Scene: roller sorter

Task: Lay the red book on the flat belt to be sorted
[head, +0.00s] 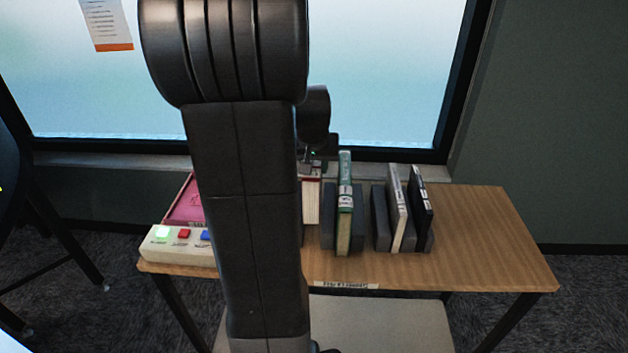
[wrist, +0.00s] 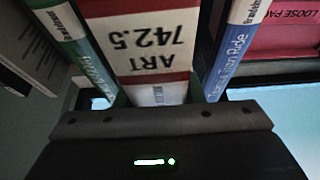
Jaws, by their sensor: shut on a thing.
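The red book (wrist: 135,60) stands upright in the middle of the wrist view, its white spine label reading ART 742.5 upside down. In the head view its red edge and pale side (head: 311,200) show just right of my arm. My gripper (head: 311,166) is at the top of this book and shut on it. The fingers are mostly hidden. The flat belt cannot be made out in either view.
A green book (head: 344,205) stands close to the red one; a blue book (wrist: 228,55) is on its other side. Grey holders carry a white book (head: 397,210) and a black book (head: 421,205). A pink tray (head: 184,205) and button box (head: 170,245) are left. The table's right end is clear.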

